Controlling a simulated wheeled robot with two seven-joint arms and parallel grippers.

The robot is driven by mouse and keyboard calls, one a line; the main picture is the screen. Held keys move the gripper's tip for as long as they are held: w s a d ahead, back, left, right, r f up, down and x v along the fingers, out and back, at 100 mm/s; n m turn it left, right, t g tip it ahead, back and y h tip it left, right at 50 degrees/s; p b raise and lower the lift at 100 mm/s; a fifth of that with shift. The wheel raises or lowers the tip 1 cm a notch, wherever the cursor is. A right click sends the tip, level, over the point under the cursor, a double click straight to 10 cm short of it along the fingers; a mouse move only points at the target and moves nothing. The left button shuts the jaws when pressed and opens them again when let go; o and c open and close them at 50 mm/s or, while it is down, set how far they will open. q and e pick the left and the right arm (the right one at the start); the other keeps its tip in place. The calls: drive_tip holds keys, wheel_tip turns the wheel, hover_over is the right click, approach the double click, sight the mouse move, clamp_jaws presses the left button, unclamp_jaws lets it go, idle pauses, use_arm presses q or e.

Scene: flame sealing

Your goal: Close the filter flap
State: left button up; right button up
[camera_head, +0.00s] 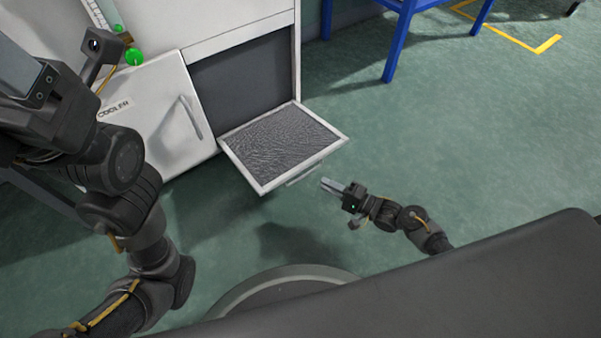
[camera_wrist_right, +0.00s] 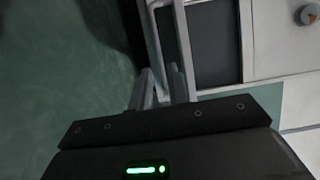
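The filter flap (camera_head: 270,184) is a white-framed panel with a dark crinkled filter mesh. It is hinged down, open, below a dark opening (camera_head: 243,80) in the white cabinet. A bar handle (camera_head: 305,174) is on its outer edge. My right gripper (camera_head: 327,184) is just right of and below that handle, apparently not holding it. In the right wrist view its two fingers (camera_wrist_right: 159,84) stand apart, with the light flap frame and handle beyond them. My left arm is at the far left; its hand (camera_head: 42,82) is partly cut off, its fingers unclear.
A white door marked COOLER (camera_head: 150,115) with a handle is left of the opening. A green round knob (camera_head: 134,56) is above it. A blue stand (camera_head: 400,40) is at the back right. The green floor (camera_head: 450,130) right of the flap is clear.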

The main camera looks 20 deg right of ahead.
sight(305, 175)
drive_tip(key=b+x, duration=0.4)
drive_tip(key=x, duration=0.4)
drive_tip(key=shift+w+a+f, duration=0.2)
drive_tip(key=shift+w, duration=0.05)
drive_tip(key=shift+b+x, duration=0.4)
drive_tip(key=shift+x, duration=0.35)
drive_tip(key=shift+r, duration=0.15)
clamp_jaws()
